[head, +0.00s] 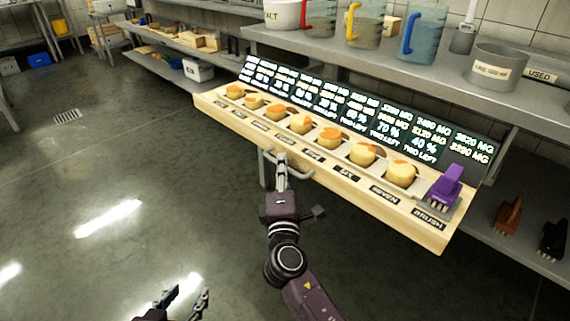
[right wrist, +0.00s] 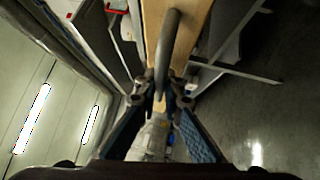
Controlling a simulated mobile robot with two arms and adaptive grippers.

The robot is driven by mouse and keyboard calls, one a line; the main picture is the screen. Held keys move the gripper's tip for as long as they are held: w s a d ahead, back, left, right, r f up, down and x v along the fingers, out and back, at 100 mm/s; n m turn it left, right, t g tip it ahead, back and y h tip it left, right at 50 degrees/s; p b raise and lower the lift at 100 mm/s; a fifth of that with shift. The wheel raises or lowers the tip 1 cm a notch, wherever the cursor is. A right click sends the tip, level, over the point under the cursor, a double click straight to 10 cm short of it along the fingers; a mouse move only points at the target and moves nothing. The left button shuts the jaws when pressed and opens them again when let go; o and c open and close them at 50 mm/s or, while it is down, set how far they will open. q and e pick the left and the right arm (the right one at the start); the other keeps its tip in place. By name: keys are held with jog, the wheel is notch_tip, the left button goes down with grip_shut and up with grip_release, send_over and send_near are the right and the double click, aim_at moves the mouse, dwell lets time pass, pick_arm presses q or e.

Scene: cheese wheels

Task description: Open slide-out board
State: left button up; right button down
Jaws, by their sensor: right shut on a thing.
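The long wooden board (head: 350,192) runs along the front of the lower shelf, with a row of small cheese wheels (head: 330,138) in labelled places. A curved metal handle (head: 298,174) sits on its front side. My right gripper (head: 282,168) is at the handle. In the right wrist view the handle (right wrist: 168,45) runs down between my right gripper's fingers (right wrist: 160,103), which are shut on it. The pale wood of the board shows behind it. My left gripper (head: 187,300) is low in the head view, fingers apart and empty, away from the board.
A purple brush (head: 444,188) stands at the board's right end. A dark sign panel (head: 365,115) with white writing rises behind the cheeses. Jugs (head: 425,35) and a metal pot (head: 495,68) stand on the upper shelf. The floor at left is clear.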

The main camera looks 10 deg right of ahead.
jog(key=shift+a+f, duration=0.1)
jog(key=shift+f, duration=0.05)
jog(key=c, duration=2.3)
grip_release()
jog(key=shift+c, duration=0.2)
jog(key=shift+s, duration=0.1)
jog(key=s+a+f, duration=0.1)
jog(key=s, duration=1)
jog(key=shift+s+a+f, duration=0.15)
jog(key=shift+s+f, duration=0.1)
jog(key=shift+s, duration=0.1)
